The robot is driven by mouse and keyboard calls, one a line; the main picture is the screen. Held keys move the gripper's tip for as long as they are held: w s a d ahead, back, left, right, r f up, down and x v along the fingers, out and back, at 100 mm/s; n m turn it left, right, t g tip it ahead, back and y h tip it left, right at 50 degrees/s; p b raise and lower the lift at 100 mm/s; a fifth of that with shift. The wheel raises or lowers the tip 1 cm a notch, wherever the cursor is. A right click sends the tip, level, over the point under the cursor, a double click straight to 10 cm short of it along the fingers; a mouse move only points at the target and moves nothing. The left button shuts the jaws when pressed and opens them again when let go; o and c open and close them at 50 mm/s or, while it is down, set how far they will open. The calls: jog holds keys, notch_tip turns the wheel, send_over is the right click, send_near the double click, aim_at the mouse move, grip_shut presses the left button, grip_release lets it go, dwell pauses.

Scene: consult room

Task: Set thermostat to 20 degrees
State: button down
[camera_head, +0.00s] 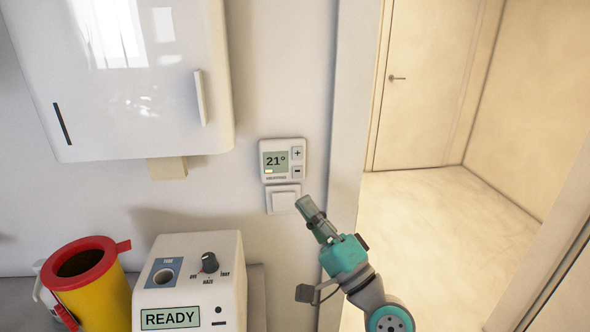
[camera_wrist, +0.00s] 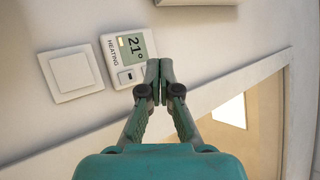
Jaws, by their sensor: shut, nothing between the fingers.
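The white thermostat (camera_head: 283,160) is on the wall in the head view, with a green display reading 21°. Its plus button (camera_head: 297,153) is at the upper right and its minus button (camera_head: 297,172) is below that. In the wrist view the thermostat (camera_wrist: 126,60) appears rotated, showing 21° and the word HEATING. My gripper (camera_head: 304,204) is shut and empty, below and to the right of the thermostat in the head view. In the wrist view my gripper's closed fingertips (camera_wrist: 153,66) overlap the thermostat's right part. I cannot tell whether they touch it.
A light switch (camera_head: 283,198) is directly below the thermostat. A white device (camera_head: 190,280) reading READY and a yellow bin with a red rim (camera_head: 98,290) stand lower left. A doorway opens on the right.

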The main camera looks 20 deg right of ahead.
jog(key=shift+w, duration=0.1)
dwell(0.3)
jog(key=shift+w+d, duration=0.3)
jog(key=shift+w, duration=1.1)
jog(key=shift+w+d, duration=0.3)
jog(key=shift+w, duration=1.15)
jog(key=shift+w+d, duration=0.3)
jog(key=shift+w, duration=1.1)
jog(key=shift+w, duration=0.2)
jog(key=shift+w+d, duration=0.1)
jog(key=shift+w, duration=0.1)
jog(key=shift+w, duration=0.25)
jog(key=shift+s, duration=0.7)
jog(key=shift+s+a, duration=0.2)
jog(key=shift+s, duration=0.6)
jog(key=shift+s+a, duration=0.2)
jog(key=shift+s, duration=0.65)
jog(key=shift+s+a, duration=0.2)
jog(key=shift+s, duration=0.6)
